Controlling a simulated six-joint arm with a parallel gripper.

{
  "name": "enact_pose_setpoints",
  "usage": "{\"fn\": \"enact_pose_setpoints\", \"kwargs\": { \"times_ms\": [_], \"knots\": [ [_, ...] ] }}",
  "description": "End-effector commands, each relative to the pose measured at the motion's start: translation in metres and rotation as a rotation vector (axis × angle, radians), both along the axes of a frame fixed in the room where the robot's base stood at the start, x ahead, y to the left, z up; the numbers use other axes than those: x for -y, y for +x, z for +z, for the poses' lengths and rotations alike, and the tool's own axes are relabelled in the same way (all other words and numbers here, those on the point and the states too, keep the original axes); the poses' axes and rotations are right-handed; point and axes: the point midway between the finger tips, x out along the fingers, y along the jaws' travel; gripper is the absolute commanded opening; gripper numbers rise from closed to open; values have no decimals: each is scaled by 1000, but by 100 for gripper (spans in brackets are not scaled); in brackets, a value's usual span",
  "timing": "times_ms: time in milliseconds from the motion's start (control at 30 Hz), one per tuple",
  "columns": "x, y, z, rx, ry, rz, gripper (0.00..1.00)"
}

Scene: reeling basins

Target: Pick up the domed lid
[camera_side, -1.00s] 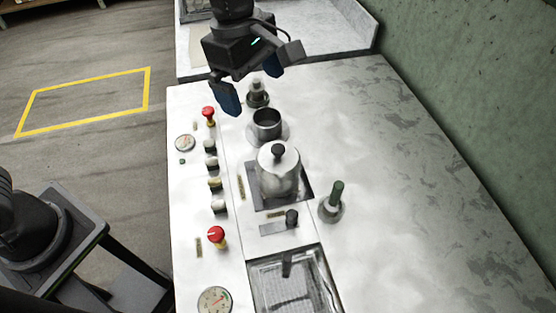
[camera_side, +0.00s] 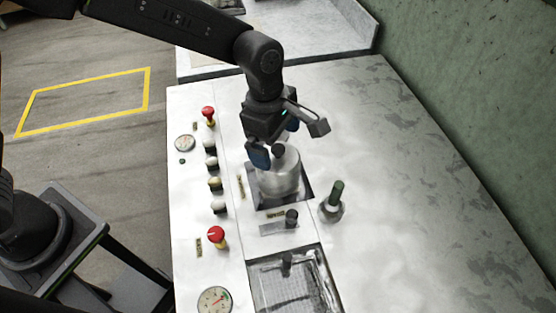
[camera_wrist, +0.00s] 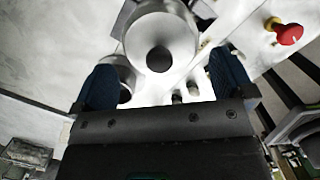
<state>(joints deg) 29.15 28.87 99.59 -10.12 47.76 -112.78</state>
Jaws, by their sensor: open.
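The domed lid (camera_side: 287,160) is pale metal with a round dark knob (camera_side: 278,149) on top. It sits on a metal pot (camera_side: 278,185) set in a dark square recess. My gripper (camera_side: 275,142) is open and empty, just above and behind the lid in the side view, one blue finger close to the lid's left edge. In the wrist view the lid (camera_wrist: 158,28) is at top centre, its knob (camera_wrist: 159,59) lying between the lines of the two blue fingers but ahead of their tips. Whether a finger touches the lid cannot be told.
A short dark knob (camera_side: 291,217) and a mesh-lined basin (camera_side: 290,285) are in front. Red buttons (camera_side: 217,236), switches and gauges line the left edge. A metal cup (camera_wrist: 122,75) shows beside the left finger in the wrist view. The right worktop is clear.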

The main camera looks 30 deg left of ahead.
Motion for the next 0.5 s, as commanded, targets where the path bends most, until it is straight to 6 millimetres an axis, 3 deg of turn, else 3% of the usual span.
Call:
{"fn": "enact_pose_setpoints", "kwargs": {
  "times_ms": [200,433,500],
  "knots": [
    [4,0,-24,-1,0,1,100],
    [4,0,-25,0,0,0,100],
    [4,0,-25,0,0,0,95]
  ]
}}
